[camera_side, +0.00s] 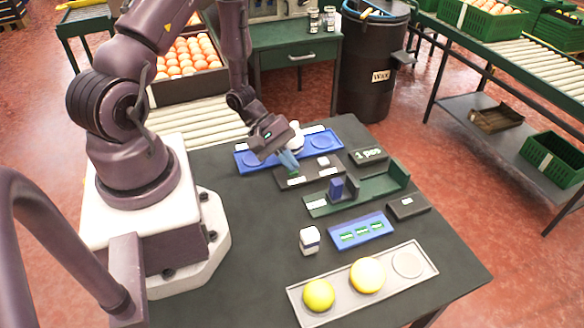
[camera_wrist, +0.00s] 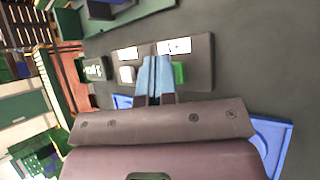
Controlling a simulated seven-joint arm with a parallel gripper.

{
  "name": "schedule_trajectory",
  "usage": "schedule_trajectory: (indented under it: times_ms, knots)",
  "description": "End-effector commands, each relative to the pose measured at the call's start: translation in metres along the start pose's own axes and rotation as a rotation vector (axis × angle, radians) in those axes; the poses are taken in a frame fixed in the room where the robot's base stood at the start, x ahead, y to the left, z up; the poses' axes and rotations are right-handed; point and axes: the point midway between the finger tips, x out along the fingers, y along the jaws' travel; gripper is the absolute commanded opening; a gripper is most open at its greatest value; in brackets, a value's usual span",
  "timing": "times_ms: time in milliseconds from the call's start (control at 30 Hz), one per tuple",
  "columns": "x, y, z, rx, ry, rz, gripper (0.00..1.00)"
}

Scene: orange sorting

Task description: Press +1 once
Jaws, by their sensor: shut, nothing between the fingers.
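A dark button panel (camera_side: 312,173) lies on the table with a white button (camera_side: 323,160) and a green button (camera_wrist: 180,73). Each button has a white label beside it, too blurred to read, so I cannot tell which is +1. My gripper (camera_side: 291,167) has blue fingers, shut and empty, pointing down at the green-button end of the panel. In the wrist view the fingertips (camera_wrist: 162,52) appear between the two buttons, closer to the green one. Contact cannot be told. A small dark display (camera_side: 369,155) with pale characters stands beside the panel.
A blue tray (camera_side: 247,162) with a white object lies behind my gripper. A green rack (camera_side: 378,191) with a blue block is in front of the panel. A grey tray (camera_side: 340,290) holds two yellow fruits.

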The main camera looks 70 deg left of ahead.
Motion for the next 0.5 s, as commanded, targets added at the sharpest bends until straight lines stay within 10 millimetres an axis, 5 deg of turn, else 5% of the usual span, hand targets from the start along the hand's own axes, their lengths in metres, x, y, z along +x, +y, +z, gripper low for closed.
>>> schedule_trajectory:
  times_ms: [500]
  knots:
    - [-0.012, 0.008, 0.009, 0.0, 0.0, -0.001, 0.0]
